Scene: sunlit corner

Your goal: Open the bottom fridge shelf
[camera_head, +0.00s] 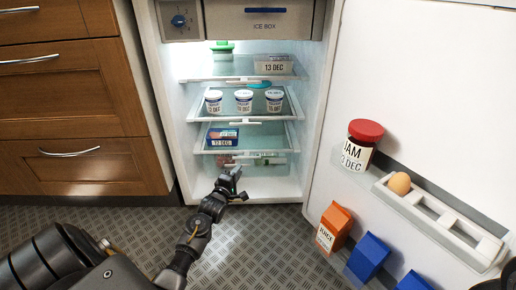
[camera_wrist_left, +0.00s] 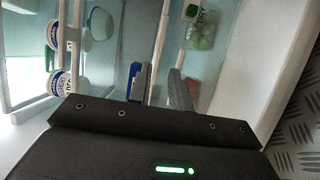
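The fridge (camera_head: 178,120) stands open and lit, with several glass shelves that have white front bars. The bottom shelf (camera_head: 275,172) is low in the fridge and holds a green-and-white package (camera_head: 264,159). It looks pushed in, and its front is partly hidden by my gripper. My left gripper (camera_head: 232,175) is just in front of it, pointing into the fridge. In the left wrist view its two fingers (camera_wrist_left: 159,92) are apart with a gap between them, close to a white bar (camera_wrist_left: 160,45). I cannot tell whether they touch it. My right gripper is not in view.
Above are a shelf with a blue package (camera_head: 222,137), one with several yogurt cups (camera_head: 244,100), and a box (camera_head: 274,65). The open door (camera_head: 430,80) at right carries a jam jar (camera_head: 362,145), an egg (camera_head: 399,183) and cartons (camera_head: 334,227). Wooden drawers (camera_head: 70,90) stand left.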

